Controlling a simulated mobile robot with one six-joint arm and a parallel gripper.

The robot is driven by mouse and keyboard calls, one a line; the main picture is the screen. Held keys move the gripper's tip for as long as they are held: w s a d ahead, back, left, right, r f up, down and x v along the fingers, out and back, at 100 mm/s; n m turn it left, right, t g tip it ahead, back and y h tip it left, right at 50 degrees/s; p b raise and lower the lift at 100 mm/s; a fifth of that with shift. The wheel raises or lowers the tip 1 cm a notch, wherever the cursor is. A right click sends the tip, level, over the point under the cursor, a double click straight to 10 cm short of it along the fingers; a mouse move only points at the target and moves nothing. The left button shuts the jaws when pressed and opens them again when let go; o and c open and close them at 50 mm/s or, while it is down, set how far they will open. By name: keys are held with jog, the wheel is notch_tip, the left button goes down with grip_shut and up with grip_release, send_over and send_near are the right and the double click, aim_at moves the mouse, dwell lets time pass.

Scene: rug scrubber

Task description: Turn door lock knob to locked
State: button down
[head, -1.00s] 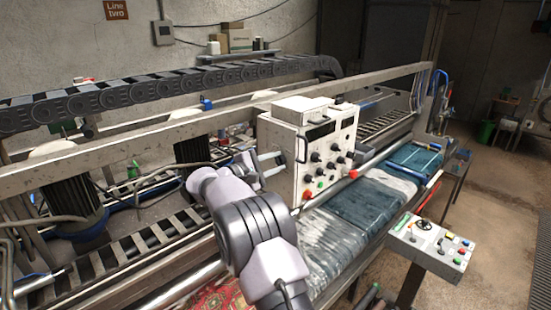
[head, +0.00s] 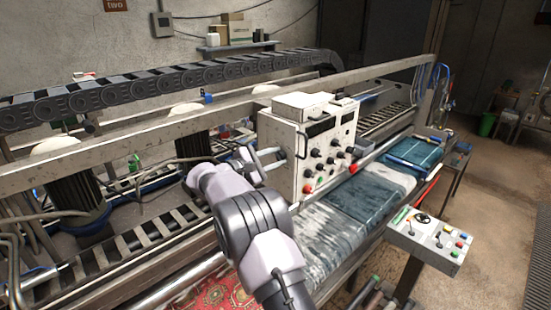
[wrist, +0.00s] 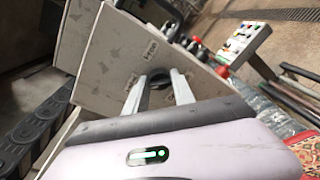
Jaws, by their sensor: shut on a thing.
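The white control box (head: 282,150) stands on the machine, with its knobs and buttons on the front face and a plain side face toward my arm. In the wrist view, that side panel (wrist: 105,62) carries small dark labels. A dark round lock knob (wrist: 158,82) shows against the panel between the fingers. My gripper (wrist: 160,76) is shut on this knob, one pale finger on each side. In the head view, my gripper (head: 268,158) reaches the left side of the box. The knob is hidden there, and I cannot tell its turned position.
A long rail (head: 180,118) and a cable chain (head: 180,82) run behind my arm. A small control panel (head: 428,235) stands at right. Open floor (head: 490,200) lies beyond it.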

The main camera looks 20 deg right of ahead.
jog(key=c, duration=1.2)
grip_release()
jog(key=shift+w+r, duration=0.1)
jog(key=shift+r, duration=0.15)
jog(key=shift+o, duration=0.5)
jog(key=shift+f, duration=0.1)
jog(key=b+v, duration=0.4)
jog(key=v, duration=1.3)
jog(key=shift+s+a, duration=0.25)
